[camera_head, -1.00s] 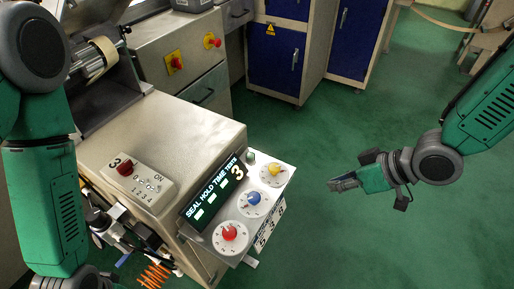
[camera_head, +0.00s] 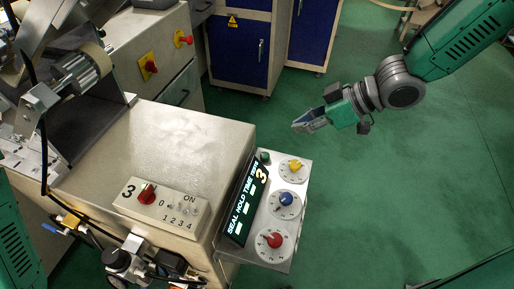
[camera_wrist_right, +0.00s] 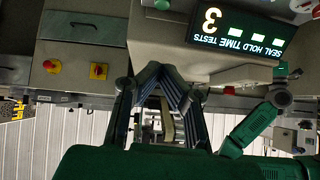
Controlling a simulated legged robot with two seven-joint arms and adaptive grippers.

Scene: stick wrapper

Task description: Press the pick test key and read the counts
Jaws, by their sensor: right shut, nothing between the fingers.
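The control panel (camera_head: 290,222) carries a yellow knob (camera_head: 295,166), a blue knob (camera_head: 286,199) and a red knob (camera_head: 275,240). A small dark green button (camera_head: 264,157) sits at its far left corner; I cannot read its label. The black display (camera_head: 248,202) reads SEAL, HOLD, TIME and TESTS, with white bars under the first three and a yellow 3 for TESTS. It shows upside down in the right wrist view (camera_wrist_right: 242,30). My right gripper (camera_head: 302,125) is shut and empty, in the air beyond the panel's far end, apart from it. My left gripper is out of view.
A cream switch box (camera_head: 160,207) marked 3, ON, 0 and 1 2 3 4 lies on the metal housing (camera_head: 180,140), with a red knob (camera_head: 147,194). Tubing and fittings (camera_head: 125,258) crowd its front. Blue cabinets (camera_head: 240,50) stand behind. Green floor on the right is open.

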